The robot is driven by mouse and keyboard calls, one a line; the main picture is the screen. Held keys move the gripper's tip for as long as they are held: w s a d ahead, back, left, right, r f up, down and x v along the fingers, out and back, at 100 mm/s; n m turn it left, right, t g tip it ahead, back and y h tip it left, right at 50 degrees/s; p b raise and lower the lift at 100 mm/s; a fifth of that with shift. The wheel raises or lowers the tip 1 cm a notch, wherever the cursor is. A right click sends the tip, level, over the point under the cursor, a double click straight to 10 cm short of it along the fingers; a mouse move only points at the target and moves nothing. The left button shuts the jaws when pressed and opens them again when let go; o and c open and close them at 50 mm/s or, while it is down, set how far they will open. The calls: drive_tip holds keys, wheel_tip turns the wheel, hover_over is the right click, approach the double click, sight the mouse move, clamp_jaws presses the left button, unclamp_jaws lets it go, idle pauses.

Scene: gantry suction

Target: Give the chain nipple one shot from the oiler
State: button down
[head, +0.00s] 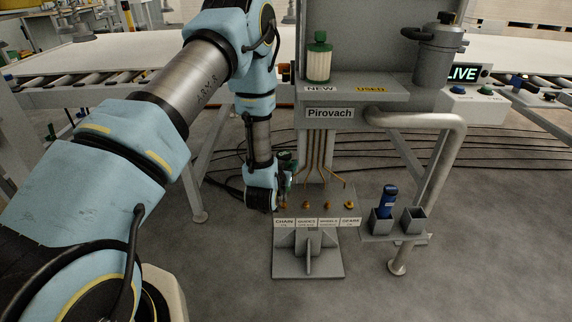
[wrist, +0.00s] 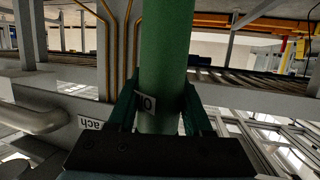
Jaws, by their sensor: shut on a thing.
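The oiler is a green cylinder (wrist: 163,50) with a white label reading as OIL, upright through the middle of the wrist view. My gripper (wrist: 158,112) is shut on it, one finger on each side. In the head view my gripper (head: 285,170) is largely hidden behind my wrist, above the left end of the nipple block. The chain nipple (head: 282,205) is the leftmost brass fitting, above the CHAIN label (head: 284,223). My wrist is close beside it. The oiler's tip is hidden, so I cannot tell whether it touches the nipple.
Other brass nipples (head: 327,205) stand to the right along the block. A blue tool (head: 388,201) sits in one square holder; the neighbouring holder (head: 413,220) looks empty. A grey bent pipe (head: 455,150) and the Pirovach cabinet (head: 365,88) stand close behind. Copper pipes run down behind the block.

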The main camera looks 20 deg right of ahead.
drive_tip(key=shift+f+b, duration=0.3)
drive_tip(key=shift+f, duration=0.05)
drive_tip(key=shift+r, duration=0.2)
drive_tip(key=shift+r+p, duration=0.4)
drive_tip(key=shift+r, duration=0.05)
idle(0.3)
